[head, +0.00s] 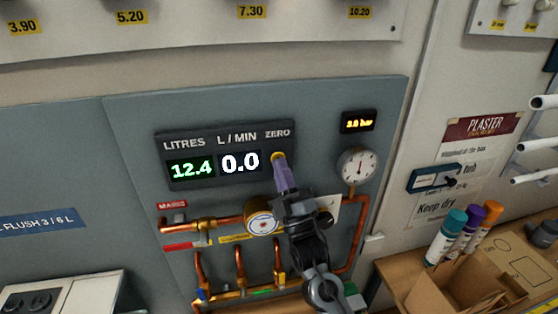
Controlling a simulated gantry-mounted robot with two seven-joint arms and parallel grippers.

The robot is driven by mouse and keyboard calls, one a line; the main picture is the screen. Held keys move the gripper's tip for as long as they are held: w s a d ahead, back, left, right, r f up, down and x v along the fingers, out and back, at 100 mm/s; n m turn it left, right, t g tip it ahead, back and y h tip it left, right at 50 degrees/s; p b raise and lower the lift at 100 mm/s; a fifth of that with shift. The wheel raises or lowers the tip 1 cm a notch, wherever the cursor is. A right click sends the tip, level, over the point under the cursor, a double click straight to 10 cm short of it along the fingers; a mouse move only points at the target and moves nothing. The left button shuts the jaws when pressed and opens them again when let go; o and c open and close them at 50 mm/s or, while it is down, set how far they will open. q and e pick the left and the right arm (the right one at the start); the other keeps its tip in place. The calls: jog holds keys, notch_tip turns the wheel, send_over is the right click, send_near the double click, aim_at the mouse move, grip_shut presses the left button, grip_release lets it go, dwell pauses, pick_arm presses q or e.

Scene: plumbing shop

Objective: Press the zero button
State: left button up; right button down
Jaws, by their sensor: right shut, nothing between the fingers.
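The zero button (278,156) is a small yellow-orange button under the word ZERO on the dark display panel (262,178). The panel reads 12.4 under LITRES in green and 0.0 under L / MIN in white. My right gripper (280,164) is shut and empty, with its purple-grey fingers pointing up at the button. Its tips overlap the button's lower edge in the head view; I cannot tell whether they touch it. My left gripper is not in view.
Copper pipes (200,270) and a round meter (262,216) sit below the panel. A pressure gauge (358,166) and a small 3.0 bar display (358,121) are to the right. A cardboard box (455,290) and several capped tubes (446,236) stand at the lower right.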

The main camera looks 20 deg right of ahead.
jog(key=shift+s, duration=0.1)
dwell(0.3)
jog(key=shift+s, duration=0.4)
jog(key=shift+s, duration=0.1)
jog(key=shift+s+a+p, duration=0.2)
jog(key=shift+s+p, duration=0.4)
jog(key=shift+s, duration=0.85)
jog(key=shift+s+a+p, duration=0.2)
jog(key=shift+s+p, duration=0.35)
jog(key=shift+s, duration=0.9)
